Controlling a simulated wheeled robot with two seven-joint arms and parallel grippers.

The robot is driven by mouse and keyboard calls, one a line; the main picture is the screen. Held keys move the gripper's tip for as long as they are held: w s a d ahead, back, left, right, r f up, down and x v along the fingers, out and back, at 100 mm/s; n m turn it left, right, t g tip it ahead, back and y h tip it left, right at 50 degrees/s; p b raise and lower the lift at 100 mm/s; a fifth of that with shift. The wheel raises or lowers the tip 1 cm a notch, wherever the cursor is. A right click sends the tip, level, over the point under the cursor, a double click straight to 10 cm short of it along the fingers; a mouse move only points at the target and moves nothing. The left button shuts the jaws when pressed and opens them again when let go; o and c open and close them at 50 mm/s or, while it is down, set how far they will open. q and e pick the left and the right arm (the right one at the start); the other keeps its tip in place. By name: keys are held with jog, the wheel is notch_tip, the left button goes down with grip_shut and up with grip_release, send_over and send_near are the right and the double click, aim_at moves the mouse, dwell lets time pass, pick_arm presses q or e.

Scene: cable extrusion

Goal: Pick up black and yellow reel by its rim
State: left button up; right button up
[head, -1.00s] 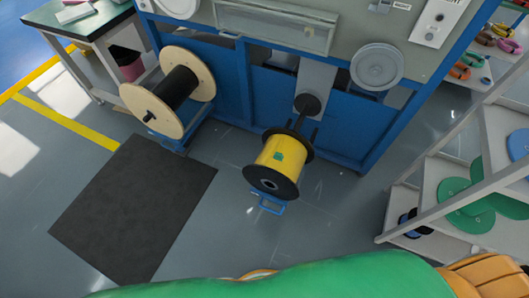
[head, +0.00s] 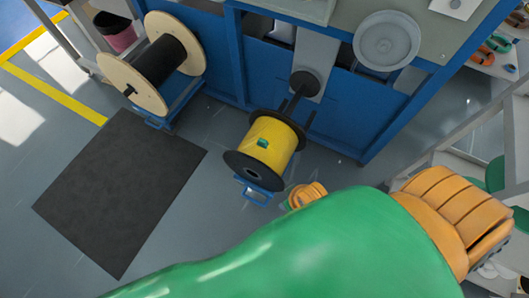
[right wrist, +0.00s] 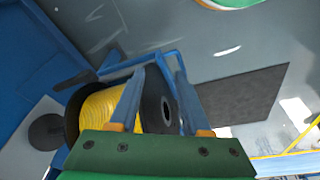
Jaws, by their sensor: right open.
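The black and yellow reel (head: 268,143) has yellow cable wound between two black flanges. It sits low at the front of the blue machine, on a blue support. In the right wrist view, its yellow winding (right wrist: 97,112) and near black flange show close ahead. My right gripper (right wrist: 160,74) is open, its two fingers on either side of that flange in the picture. I cannot tell whether they touch it. In the head view, an orange and green part of my arm shows just right of the reel; the fingers are not clear there. My left gripper is not in view.
A wooden-flanged reel with black cable (head: 160,62) stands to the left. A dark mat (head: 120,185) lies on the grey floor. The blue machine (head: 340,120) stands behind the reel. A shelf rack (head: 470,145) is on the right. Floor between mat and reel is clear.

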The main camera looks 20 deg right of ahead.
jog(key=w+a+r+n+t+y+b, duration=0.2)
jog(key=w+a+r+b, duration=0.2)
jog(key=w+r, duration=0.3)
jog(key=n+y, duration=0.1)
jog(key=n, duration=0.2)
send_near(253, 158)
jog(key=x, duration=0.2)
jog(key=shift+w+a+f, duration=0.2)
jog(key=shift+w+a, duration=0.05)
jog(key=shift+w, duration=0.1)
jog(key=b+x, duration=0.1)
jog(key=x, duration=0.2)
jog(key=b+x, duration=0.1)
jog(key=x, duration=0.3)
jog(key=shift+s+d+f, duration=0.1)
jog(key=shift+s+d, duration=0.05)
jog(key=shift+s, duration=0.1)
grip_shut()
